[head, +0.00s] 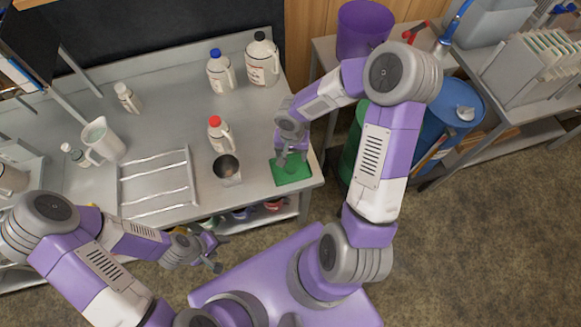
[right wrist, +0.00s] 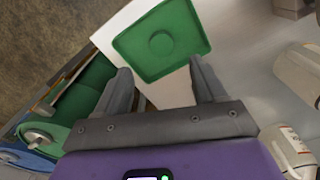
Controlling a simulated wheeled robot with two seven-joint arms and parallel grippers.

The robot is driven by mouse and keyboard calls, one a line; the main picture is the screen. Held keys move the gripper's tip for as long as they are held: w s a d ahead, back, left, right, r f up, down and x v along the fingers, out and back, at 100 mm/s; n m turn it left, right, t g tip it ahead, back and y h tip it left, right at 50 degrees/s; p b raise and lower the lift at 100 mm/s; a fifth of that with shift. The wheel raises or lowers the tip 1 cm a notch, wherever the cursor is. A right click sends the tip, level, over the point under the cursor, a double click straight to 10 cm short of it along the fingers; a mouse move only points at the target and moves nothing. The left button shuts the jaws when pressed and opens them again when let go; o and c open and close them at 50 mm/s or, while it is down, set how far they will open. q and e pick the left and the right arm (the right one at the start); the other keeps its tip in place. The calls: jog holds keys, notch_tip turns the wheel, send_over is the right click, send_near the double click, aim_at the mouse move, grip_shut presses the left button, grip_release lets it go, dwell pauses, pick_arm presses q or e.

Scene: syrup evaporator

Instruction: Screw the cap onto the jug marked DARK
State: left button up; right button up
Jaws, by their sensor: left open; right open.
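A green square tray (head: 292,172) lies at the bench's front right corner. In the right wrist view the tray (right wrist: 190,22) has a round green shape (right wrist: 161,43) in its middle; I cannot tell if this is a loose cap. My right gripper (head: 291,158) is over the tray, open and empty, and its fingers (right wrist: 160,72) point at the tray. My left gripper (head: 214,256) is open and empty in front of the bench edge. Jugs with a red cap (head: 218,133), blue cap (head: 220,72) and black cap (head: 262,62) stand upright; I cannot read DARK on any.
A wire rack (head: 158,185), a white pitcher (head: 100,143) and small bottles (head: 128,98) are further left. A purple bucket (head: 362,28) and blue drum (head: 450,115) are right of the bench. The bench middle is clear.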

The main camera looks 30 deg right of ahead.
aim_at(290, 168)
jog(key=shift+a+f+b, duration=0.1)
jog(key=shift+f+b, duration=0.25)
jog(key=shift+f, duration=0.85)
jog(key=shift+f, duration=0.15)
jog(key=f+b, duration=0.1)
jog(key=f, duration=0.1)
jog(key=f+b, duration=0.1)
jog(key=f, duration=0.2)
jog(key=shift+s+a, duration=0.1)
jog(key=shift+a, duration=0.1)
jog(key=c, duration=1.1)
notch_tip(290, 168, up, 10)
jog(key=p, duration=0.3)
